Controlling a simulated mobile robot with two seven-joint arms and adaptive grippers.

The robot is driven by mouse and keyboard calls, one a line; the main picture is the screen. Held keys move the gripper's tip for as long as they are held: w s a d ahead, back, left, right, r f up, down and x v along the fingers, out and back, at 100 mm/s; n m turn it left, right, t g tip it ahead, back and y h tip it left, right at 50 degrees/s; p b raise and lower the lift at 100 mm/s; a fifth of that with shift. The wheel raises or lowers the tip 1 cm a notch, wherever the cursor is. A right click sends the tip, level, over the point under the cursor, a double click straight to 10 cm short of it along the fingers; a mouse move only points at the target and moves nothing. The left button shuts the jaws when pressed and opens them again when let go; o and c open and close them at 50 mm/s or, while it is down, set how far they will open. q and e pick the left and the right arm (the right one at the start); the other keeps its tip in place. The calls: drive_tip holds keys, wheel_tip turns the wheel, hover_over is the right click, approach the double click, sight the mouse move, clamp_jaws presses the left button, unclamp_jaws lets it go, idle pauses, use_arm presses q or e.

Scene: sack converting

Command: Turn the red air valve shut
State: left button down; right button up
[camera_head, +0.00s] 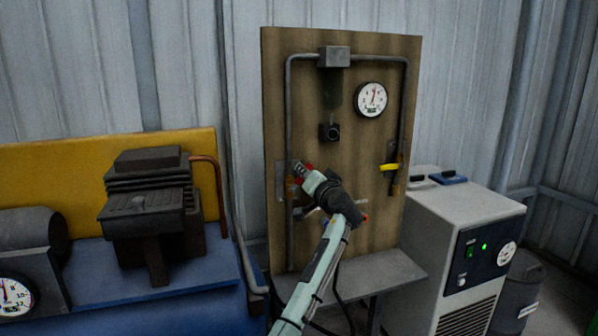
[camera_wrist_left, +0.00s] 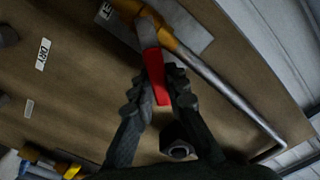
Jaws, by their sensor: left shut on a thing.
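The red air valve handle (camera_wrist_left: 155,78) shows between my left gripper's fingers in the left wrist view. It is a flat red lever joined to a brass-yellow valve body (camera_wrist_left: 168,38) on a grey pipe. My left gripper (camera_wrist_left: 158,85) is shut on this lever. In the head view my left gripper (camera_head: 307,178) is at the left side of the wooden board, over the left pipe. Small red parts (camera_head: 309,167) show beside its fingers, and most of the valve is hidden behind it. My right gripper is not in view.
The wooden board (camera_head: 340,240) carries pipes, a round gauge (camera_head: 371,100) and a yellow-handled valve (camera_head: 389,167) at right. A grey dryer cabinet (camera_head: 440,225) stands at right. A blue compressor (camera_head: 160,270) is at left. A narrow shelf (camera_head: 385,272) juts out below the board.

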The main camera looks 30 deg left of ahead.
use_arm(q)
drive_tip(key=f+m+p, duration=0.1)
drive_tip(key=m, duration=0.2)
drive_tip(key=w+d+f+m, duration=0.1)
drive_tip(key=f+m, duration=0.1)
drive_tip(key=m, duration=0.1)
drive_tip(key=f+m+p, duration=0.1)
drive_tip(key=m, duration=0.3)
drive_tip(key=shift+w+d+f+p, duration=0.2)
drive_tip(key=shift+w+p, duration=0.1)
drive_tip(key=shift+w, duration=0.05)
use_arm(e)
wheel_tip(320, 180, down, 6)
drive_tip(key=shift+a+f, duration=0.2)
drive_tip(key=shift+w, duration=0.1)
